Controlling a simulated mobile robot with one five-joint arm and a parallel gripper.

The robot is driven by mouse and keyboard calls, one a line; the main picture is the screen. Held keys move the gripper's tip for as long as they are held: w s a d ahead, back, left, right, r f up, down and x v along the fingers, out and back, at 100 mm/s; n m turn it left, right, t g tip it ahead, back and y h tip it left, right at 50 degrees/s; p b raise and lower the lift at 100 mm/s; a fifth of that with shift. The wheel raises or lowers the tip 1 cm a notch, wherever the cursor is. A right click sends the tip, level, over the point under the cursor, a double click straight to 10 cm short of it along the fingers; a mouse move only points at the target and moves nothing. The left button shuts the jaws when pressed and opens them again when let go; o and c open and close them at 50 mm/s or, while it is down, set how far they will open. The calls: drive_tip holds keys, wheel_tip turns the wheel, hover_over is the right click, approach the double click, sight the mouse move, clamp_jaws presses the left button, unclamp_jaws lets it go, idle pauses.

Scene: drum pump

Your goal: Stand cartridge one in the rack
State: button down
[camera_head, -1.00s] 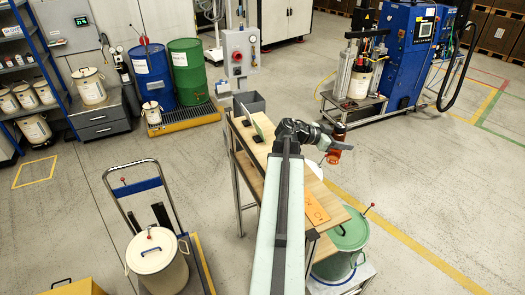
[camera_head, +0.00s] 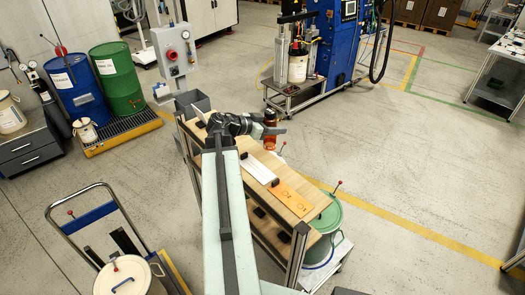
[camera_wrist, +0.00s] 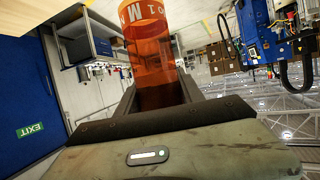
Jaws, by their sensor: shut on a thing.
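My gripper (camera_head: 262,128) is at the end of my arm, above the far right edge of the wooden-topped bench (camera_head: 222,153). It is shut on an orange see-through cartridge (camera_head: 271,118). I cannot make out a rack for certain. An orange plate with dark marks (camera_head: 289,197) lies at the near end of the bench top.
A white sheet (camera_head: 257,168) lies beside the orange plate. A green lidded drum (camera_head: 329,215) stands right of the bench. A trolley with a cream drum (camera_head: 130,279) is at the lower left. A grey bin (camera_head: 192,101) is beyond the bench. Open floor lies to the right.

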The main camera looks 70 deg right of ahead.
sight(275, 142)
wheel_tip(275, 142, down, 8)
drive_tip(key=b, duration=0.6)
drive_tip(key=shift+s+r, duration=0.1)
drive_tip(key=shift+r, duration=0.1)
drive_tip(key=shift+f, duration=0.15)
drive_tip(key=c, duration=0.7)
unclamp_jaws()
drive_tip(key=shift+c, duration=0.2)
drive_tip(key=shift+r, duration=0.35)
drive_tip(key=p+v, duration=0.4)
drive_tip(key=v, duration=0.8)
drive_tip(key=shift+p, duration=0.35)
drive_tip(key=shift+f, duration=0.15)
